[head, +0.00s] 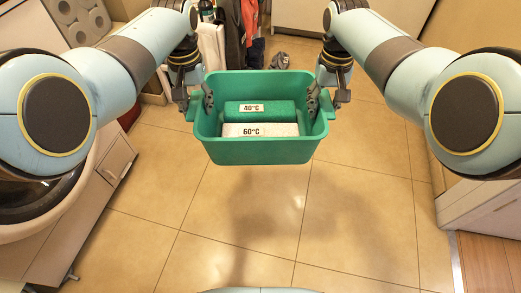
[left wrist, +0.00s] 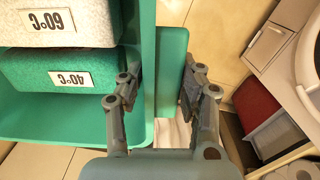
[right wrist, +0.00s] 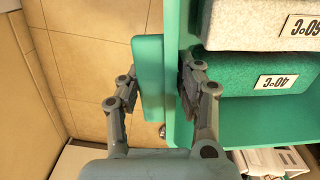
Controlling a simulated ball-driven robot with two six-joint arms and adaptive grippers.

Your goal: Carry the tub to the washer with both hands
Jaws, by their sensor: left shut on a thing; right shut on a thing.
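The green tub (head: 260,154) hangs above the tiled floor in the middle of the head view. Inside it lie a green block labelled 40°C (head: 278,108) and a white speckled block labelled 60°C (head: 285,130). My left gripper (head: 195,101) is shut on the tub's left side; its fingers straddle the rim and handle in the left wrist view (left wrist: 158,90). My right gripper (head: 325,100) is shut on the tub's right side, also with a finger on each side of the wall in the right wrist view (right wrist: 158,88). The washer (head: 45,195) shows partly at the left, its round door mostly behind my left arm.
Drawers (head: 485,205) stand at the right. The floor (head: 330,220) in front is clear.

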